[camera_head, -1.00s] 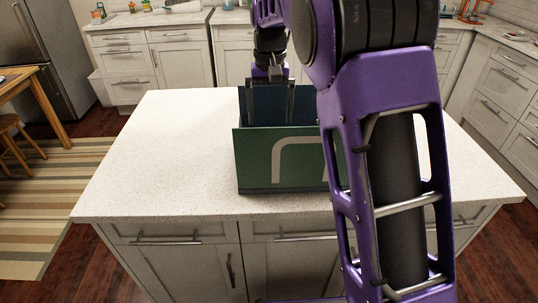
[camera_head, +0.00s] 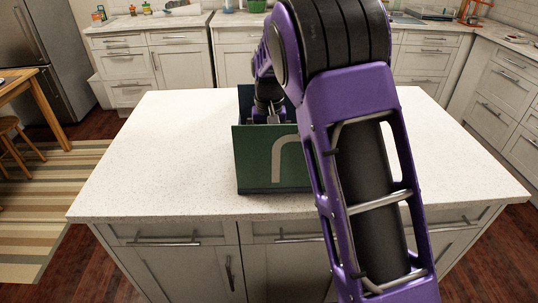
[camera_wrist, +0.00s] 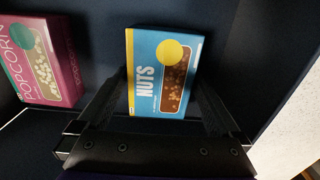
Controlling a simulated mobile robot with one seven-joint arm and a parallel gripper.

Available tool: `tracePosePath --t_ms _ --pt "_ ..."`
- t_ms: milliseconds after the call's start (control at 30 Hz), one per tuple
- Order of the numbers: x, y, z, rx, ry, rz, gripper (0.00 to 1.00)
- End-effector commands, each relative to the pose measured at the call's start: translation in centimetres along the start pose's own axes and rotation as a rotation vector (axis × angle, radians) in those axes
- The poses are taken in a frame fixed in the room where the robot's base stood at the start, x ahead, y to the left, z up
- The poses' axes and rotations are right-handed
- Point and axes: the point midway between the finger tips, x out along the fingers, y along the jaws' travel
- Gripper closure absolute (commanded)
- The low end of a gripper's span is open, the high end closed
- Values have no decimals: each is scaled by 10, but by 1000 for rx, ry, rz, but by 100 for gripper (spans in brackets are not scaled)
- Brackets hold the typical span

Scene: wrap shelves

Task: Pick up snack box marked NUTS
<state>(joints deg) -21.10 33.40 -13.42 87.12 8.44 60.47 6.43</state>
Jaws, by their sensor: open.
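The snack box marked NUTS (camera_wrist: 161,73) is blue with a yellow circle and a brown window picture. In the wrist view it lies face up on the dark floor of a green container (camera_head: 262,160), which stands on the white island. My gripper (camera_wrist: 163,100) is open, with one finger on each side of the lower part of the NUTS box. I cannot tell whether the fingers touch it. In the head view my gripper is down inside the container, its fingertips hidden behind the front wall. The NUTS box is hidden there too.
A pink box marked POPCORN (camera_wrist: 42,62) lies in the container, left of the NUTS box. The container's walls rise around my gripper. The white island top (camera_head: 150,150) is bare to the left of the container.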

Motion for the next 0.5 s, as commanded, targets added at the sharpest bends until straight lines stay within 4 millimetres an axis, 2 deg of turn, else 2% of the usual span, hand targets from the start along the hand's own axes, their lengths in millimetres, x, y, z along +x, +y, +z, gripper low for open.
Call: tracePosePath --t_ms 133,500 --pt "-1 0 0 0 0 0 2" --pt "-1 0 0 0 0 0 68"
